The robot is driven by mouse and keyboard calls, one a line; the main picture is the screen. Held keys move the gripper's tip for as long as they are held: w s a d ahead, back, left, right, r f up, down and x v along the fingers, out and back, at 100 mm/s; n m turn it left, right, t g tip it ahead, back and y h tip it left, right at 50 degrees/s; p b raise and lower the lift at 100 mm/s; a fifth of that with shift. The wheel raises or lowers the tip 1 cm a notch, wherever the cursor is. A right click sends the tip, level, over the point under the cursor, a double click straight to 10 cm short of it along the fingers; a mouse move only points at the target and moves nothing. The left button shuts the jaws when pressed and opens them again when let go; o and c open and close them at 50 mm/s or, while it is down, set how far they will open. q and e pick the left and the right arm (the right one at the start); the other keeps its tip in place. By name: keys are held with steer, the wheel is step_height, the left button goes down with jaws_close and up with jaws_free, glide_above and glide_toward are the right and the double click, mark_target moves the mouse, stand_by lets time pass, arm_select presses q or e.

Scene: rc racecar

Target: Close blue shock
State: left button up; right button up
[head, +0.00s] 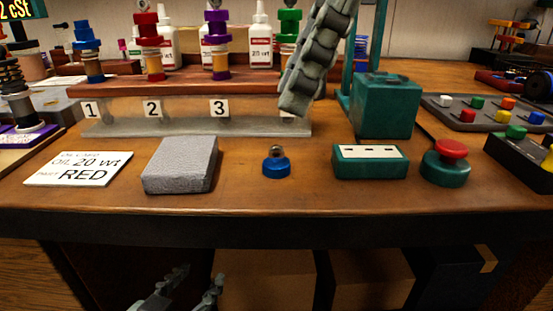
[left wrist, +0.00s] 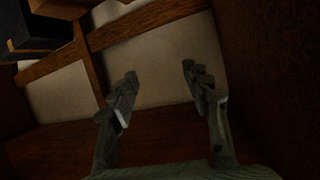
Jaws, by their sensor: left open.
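The blue shock (head: 88,52) stands upright at the left end of the rack, above label 1. A small blue cap with a metal top (head: 276,163) sits apart on the table, front middle. My left gripper (head: 190,286) is low, below the table's front edge, open and empty; its two spread fingers also show in the left wrist view (left wrist: 160,78). My right gripper (head: 298,100) hangs over the rack's right end, in front of the green shock (head: 289,22). It is seen edge-on, so its opening is unclear.
The rack (head: 200,88) also holds red and purple shocks, with white bottles behind. A grey block (head: 180,165), a card reading RED (head: 78,170), a green box with a white panel (head: 369,162) and a red button (head: 450,150) line the table's front. Boxes (head: 262,280) stand below.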

mark_target(278, 146)
arm_select(q)
steer(key=shift+w+d+r, duration=0.15)
steer(key=shift+r, duration=0.1)
arm_select(e)
steer(key=shift+a+f, duration=0.15)
steer(key=shift+f, duration=0.25)
steer(key=x, duration=0.4)
steer(key=shift+d+f, duration=0.3)
arm_select(q)
steer(key=shift+w+d+r+t+h, duration=0.15)
steer(key=shift+d+r+t+h, duration=0.2)
steer(key=shift+r, duration=0.25)
steer(key=shift+w+d+r+t+h, duration=0.1)
steer(key=shift+d+r+t+h, duration=0.15)
steer(key=shift+d+r+t, duration=0.25)
arm_select(e)
steer(key=shift+a+f, duration=0.25)
steer(key=shift+f, duration=0.15)
arm_select(q)
steer(key=shift+r, duration=0.1)
arm_select(e)
steer(key=shift+c, duration=0.5)
jaws_close()
